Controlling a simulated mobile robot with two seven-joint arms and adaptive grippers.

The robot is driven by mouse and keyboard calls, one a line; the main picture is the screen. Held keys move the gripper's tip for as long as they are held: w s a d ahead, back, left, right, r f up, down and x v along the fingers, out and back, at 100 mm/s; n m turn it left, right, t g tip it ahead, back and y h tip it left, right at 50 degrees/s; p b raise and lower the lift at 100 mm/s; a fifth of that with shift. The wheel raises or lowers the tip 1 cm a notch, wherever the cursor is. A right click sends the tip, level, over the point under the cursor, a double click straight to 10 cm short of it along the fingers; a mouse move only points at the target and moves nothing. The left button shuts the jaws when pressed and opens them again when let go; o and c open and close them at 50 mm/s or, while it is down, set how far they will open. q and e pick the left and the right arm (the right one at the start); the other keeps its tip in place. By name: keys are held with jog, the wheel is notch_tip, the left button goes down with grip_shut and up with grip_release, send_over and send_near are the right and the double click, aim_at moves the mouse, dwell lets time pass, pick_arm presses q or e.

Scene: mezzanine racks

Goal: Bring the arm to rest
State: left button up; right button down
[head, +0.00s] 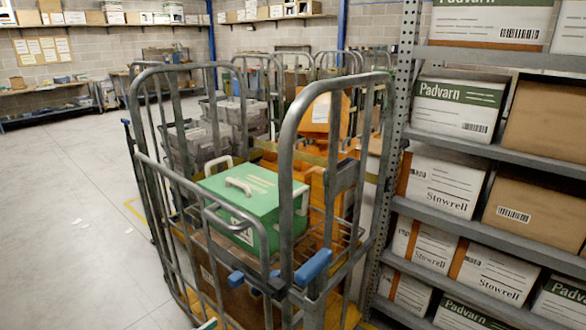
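Neither of my grippers can be made out in the head view, and no arm of mine is clearly visible. A grey metal roll cage (288,140) stands close in front of me, at the middle of the view. A green box (246,203) with pale handles sits inside it, on top of a brown carton (226,268). The cage bars partly hide both boxes. Blue parts (313,266) show at the near side of the cage.
A shelving rack (402,125) with white and brown cartons (456,108) stands close on the right. More cages with grey crates (192,143) and orange items (322,112) stand behind. The floor (65,215) at left is mostly open. Workbenches (45,92) line the far wall.

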pick_arm(q)
jog(key=s+f+n+g+y, duration=0.2)
jog(key=s+f+y, duration=0.5)
jog(key=s+f, duration=0.7)
jog(key=s+g, duration=0.1)
jog(key=s, duration=0.2)
jog(key=shift+n, duration=0.3)
jog(key=shift+c, duration=0.3)
